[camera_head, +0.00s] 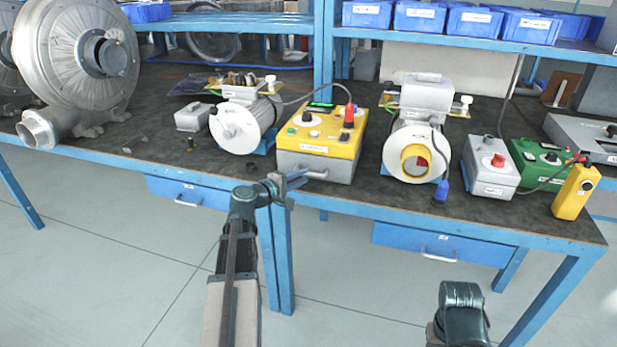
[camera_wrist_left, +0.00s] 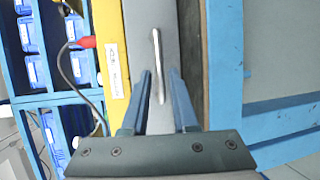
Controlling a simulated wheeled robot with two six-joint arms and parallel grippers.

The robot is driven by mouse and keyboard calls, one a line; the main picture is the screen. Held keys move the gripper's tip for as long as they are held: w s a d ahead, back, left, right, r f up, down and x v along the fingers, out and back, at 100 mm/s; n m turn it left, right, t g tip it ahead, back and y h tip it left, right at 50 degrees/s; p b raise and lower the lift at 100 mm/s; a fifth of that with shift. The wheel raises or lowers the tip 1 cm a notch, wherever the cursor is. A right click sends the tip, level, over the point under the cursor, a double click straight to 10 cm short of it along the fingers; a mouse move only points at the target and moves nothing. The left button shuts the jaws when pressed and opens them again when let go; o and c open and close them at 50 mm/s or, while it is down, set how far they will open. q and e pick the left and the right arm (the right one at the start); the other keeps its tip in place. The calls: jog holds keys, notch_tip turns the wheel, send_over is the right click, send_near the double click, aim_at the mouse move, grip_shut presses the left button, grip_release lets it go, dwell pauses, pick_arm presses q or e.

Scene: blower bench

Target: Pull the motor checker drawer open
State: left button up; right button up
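The motor checker (camera_head: 322,130) is a yellow-topped box on the front of the bench, with a red knob and small controls on top. Its grey front drawer (camera_head: 337,169) looks flush with the box. The drawer's bar handle (camera_head: 314,174) is pale metal. My left gripper (camera_head: 296,178) is at the left part of the drawer front. In the left wrist view, its two open fingers (camera_wrist_left: 160,76) lie either side of the handle (camera_wrist_left: 157,50), with a gap on both sides. Of my right arm only a dark link shows at the lower right; its fingers are not visible.
Blue bench drawers (camera_head: 430,244) hang under the bench top (camera_head: 365,189). A motor (camera_head: 240,124) stands left of the checker and another (camera_head: 418,143) right of it. A grey box with a red button (camera_head: 491,172) is farther right. Free floor lies in front.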

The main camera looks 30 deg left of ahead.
aim_at(307, 174)
pick_arm(q)
jog(key=shift+x, duration=1.9)
grip_shut()
